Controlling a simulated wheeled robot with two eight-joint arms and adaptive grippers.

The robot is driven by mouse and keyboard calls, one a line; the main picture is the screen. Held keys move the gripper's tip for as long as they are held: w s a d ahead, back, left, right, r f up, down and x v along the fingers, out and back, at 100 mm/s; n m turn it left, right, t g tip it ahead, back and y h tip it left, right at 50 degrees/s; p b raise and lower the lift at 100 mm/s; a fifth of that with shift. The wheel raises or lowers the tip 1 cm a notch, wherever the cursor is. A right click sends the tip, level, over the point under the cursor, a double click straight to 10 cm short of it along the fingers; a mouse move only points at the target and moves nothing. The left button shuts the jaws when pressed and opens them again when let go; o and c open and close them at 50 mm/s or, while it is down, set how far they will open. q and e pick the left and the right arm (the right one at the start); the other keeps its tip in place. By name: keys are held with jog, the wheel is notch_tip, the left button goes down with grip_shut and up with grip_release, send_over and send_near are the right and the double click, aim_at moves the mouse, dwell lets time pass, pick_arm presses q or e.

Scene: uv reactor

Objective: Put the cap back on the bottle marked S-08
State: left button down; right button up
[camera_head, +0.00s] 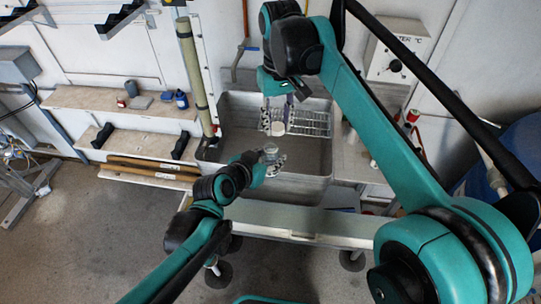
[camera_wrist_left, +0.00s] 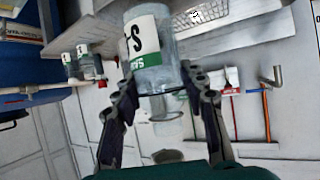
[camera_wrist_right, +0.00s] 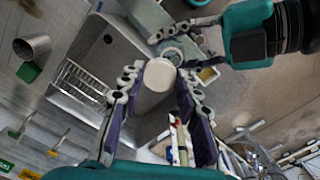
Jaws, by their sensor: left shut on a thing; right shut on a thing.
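My left gripper (camera_head: 272,160) is shut around a clear bottle (camera_head: 270,150) and holds it over the front of the sink. In the left wrist view the bottle (camera_wrist_left: 150,50) has a white and green label; an S shows, but the full mark is not readable. My right gripper (camera_head: 278,116) is shut on a white round cap (camera_head: 278,128), above and behind the bottle. In the right wrist view the cap (camera_wrist_right: 157,80) sits between the fingers, and the bottle's open end (camera_wrist_right: 171,53) shows past it. Cap and bottle look apart.
The grey sink (camera_head: 232,123) lies under both grippers, with a wire rack (camera_head: 310,122) at its back right. Red-topped bottles (camera_head: 412,116) stand at right.

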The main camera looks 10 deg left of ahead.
aim_at(271, 144)
jog(key=shift+s+a+r, duration=0.3)
jog(key=shift+a+r, duration=0.1)
jog(key=shift+r, duration=0.15)
jog(key=shift+s+a+r, duration=0.3)
jog(key=shift+a+r, duration=0.05)
jog(key=shift+r, duration=0.2)
jog(key=shift+f, duration=2.05)
jog(key=shift+f+n, duration=0.3)
jog(key=shift+f, duration=0.6)
jog(key=shift+f, duration=0.55)
